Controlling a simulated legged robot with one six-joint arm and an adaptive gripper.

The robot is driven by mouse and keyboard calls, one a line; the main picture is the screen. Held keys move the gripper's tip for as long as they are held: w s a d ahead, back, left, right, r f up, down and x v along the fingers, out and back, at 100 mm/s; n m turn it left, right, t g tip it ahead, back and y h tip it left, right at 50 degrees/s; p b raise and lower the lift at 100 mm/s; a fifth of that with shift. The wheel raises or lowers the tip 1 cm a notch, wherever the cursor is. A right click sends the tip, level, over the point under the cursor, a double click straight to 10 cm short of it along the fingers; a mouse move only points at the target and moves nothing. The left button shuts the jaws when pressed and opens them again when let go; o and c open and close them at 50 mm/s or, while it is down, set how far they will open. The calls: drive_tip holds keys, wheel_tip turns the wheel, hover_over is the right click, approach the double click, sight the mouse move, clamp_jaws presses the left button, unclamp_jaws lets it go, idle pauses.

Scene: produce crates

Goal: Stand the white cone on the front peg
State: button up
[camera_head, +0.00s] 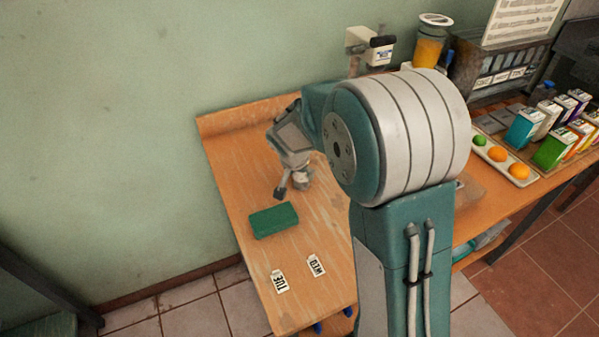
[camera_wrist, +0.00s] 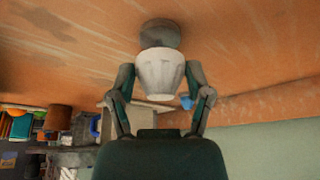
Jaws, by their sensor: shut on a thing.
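My gripper (camera_wrist: 160,72) is shut on the white cone (camera_wrist: 160,78), a pale, ribbed piece between the two fingers in the wrist view. A grey round thing (camera_wrist: 161,33) is directly beyond the cone, against the wooden tabletop; I cannot tell if the two touch. In the head view my gripper (camera_head: 292,184) is low over the left part of the table, behind the green block. The cone is hard to make out there, and my arm hides part of the table. I cannot pick out the front peg for certain.
The green block (camera_head: 273,220) lies in front of my gripper. TUE (camera_head: 280,281) and WED (camera_head: 316,265) tags lie near the table's front. At right are a white fruit tray (camera_head: 492,158), several cartons (camera_head: 553,148) and a juice container (camera_head: 429,48). The wall borders the table's back.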

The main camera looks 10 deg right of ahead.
drive_tip(key=shift+f, duration=1.25)
drive_tip(key=o, duration=1.2)
drive_tip(key=shift+o, duration=0.2)
drive_tip(key=shift+r, duration=0.15)
drive_tip(key=v, duration=1.1)
drive_tip(key=shift+r, duration=0.3)
drive_tip(key=shift+s+a, duration=0.1)
drive_tip(key=s+d+r+n+t+y, duration=0.1)
drive_tip(key=s+r+n, duration=0.2)
drive_tip(key=s, duration=0.9)
drive_tip(key=s+d+r+n+y, duration=0.1)
drive_tip(key=s+r, duration=0.4)
drive_tip(key=s, duration=0.7)
drive_tip(key=d+n, duration=0.1)
drive_tip(key=n, duration=0.1)
drive_tip(key=shift+s+n+t+y, duration=0.15)
drive_tip(key=shift+n+t+y, duration=0.15)
drive_tip(key=shift+n+t, duration=0.1)
